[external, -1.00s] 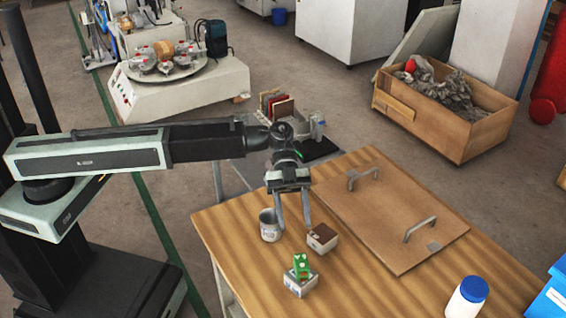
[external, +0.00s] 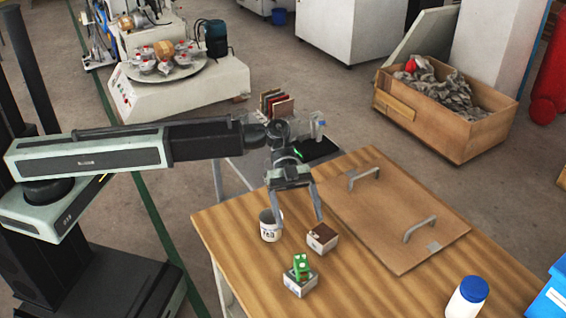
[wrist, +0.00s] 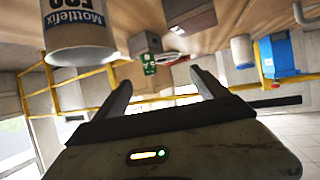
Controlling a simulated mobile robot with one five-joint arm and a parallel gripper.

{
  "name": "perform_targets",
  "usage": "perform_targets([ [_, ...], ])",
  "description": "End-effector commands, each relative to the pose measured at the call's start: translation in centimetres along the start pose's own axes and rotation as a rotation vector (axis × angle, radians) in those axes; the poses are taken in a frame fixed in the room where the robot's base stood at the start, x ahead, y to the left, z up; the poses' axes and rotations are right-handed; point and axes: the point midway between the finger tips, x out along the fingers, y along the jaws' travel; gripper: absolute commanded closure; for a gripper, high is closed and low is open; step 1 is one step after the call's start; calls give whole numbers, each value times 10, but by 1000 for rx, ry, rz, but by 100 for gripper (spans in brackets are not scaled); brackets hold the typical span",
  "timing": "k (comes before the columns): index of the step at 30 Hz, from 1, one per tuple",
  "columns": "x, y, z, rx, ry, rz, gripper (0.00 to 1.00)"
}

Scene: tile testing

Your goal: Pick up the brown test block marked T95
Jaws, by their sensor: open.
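The brown-topped block (external: 322,237) with pale sides sits on the wooden table, left of the flat wooden board. Its marking is too small to read. My gripper (external: 299,221) is open and empty, pointing down. Its right fingertip appears close to the block; whether they touch I cannot tell. The left fingertip is by the white can. In the wrist view my gripper (wrist: 160,80) is open with nothing between the fingers. A brown-and-white block (wrist: 188,17) at the top there seems to be the same one, partly cut off.
The white can (external: 270,227) stands left of the block; it also shows in the wrist view (wrist: 78,30). A green object (external: 301,265) is on a pale block (external: 299,284) in front. The board (external: 390,215) has two raised handles. A blue-lidded bottle (external: 467,298) stands at front right.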

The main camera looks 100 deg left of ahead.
Motion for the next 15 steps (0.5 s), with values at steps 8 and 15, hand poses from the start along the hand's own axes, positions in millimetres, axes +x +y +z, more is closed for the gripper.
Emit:
perform_targets([
  [8, -51, -42, 54, -126, -75, -268, 17],
  [15, -26, -49, 57, -125, -75, -265, 17],
])
